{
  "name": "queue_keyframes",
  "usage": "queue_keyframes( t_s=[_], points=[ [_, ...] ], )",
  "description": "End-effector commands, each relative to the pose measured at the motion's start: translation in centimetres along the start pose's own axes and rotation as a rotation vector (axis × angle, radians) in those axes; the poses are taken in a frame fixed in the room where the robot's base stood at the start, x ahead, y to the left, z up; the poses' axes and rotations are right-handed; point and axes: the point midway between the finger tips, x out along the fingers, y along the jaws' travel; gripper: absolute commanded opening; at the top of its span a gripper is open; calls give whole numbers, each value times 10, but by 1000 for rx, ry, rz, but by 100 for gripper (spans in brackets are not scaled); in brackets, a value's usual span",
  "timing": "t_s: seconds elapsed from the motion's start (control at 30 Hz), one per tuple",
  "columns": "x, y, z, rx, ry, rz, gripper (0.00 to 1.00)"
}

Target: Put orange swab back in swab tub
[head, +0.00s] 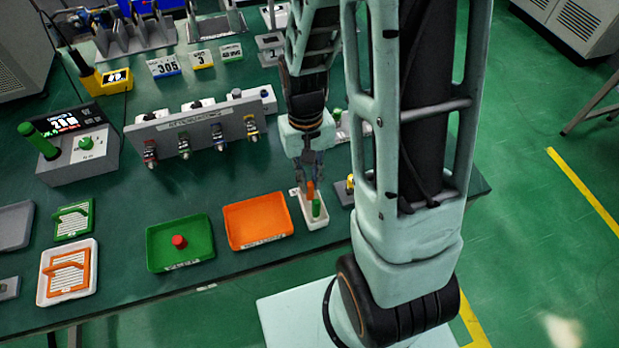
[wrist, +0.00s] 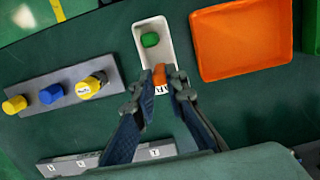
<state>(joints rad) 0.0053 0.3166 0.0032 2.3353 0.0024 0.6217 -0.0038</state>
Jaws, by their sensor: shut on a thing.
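My gripper (head: 311,170) is shut on the orange swab (head: 310,190), which points down. In the wrist view the orange swab (wrist: 159,74) shows between the fingertips (wrist: 157,86), at the near end of the white swab tub (wrist: 142,29). In the head view the tub (head: 322,221) is a narrow white tray near the table's front edge, and the orange swab overlaps its far end. I cannot tell whether the swab touches the tub's floor. A green swab (head: 316,208) stands in the tub and also shows in the wrist view (wrist: 150,39).
An orange tray (head: 257,221) lies just left of the tub, with a green tray (head: 180,254) holding a red piece beyond it. A grey rack (head: 198,137) with several coloured connectors stands behind. A small stand with a yellow knob (head: 350,184) is close on the tub's right.

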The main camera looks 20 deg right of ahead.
Motion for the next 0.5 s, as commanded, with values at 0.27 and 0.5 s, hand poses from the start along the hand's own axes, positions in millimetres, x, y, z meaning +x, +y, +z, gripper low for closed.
queue_keyframes(
  t_s=[0.27,0.5],
  points=[
    [3,0,0,0,0,0,30],
    [2,0,0,0,0,0,30]
  ],
)
